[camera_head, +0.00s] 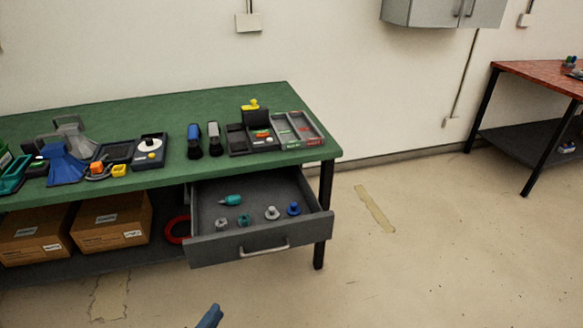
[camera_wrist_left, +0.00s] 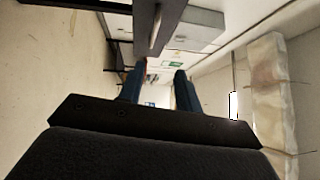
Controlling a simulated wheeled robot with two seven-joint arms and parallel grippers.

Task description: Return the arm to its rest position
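My left gripper (camera_wrist_left: 160,88) shows in the left wrist view with its two blue-tipped fingers apart and nothing between them. In the head view only a blue fingertip of the left gripper (camera_head: 210,316) shows at the bottom edge, in front of and below the open drawer (camera_head: 238,246), apart from it. My right gripper is in neither view.
The drawer juts out from the green workbench (camera_head: 230,100) and holds several small parts. Tools and trays stand on the bench, with cardboard boxes (camera_head: 112,222) below. A red-topped table (camera_head: 540,75) stands far right. The floor (camera_head: 430,240) between is clear.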

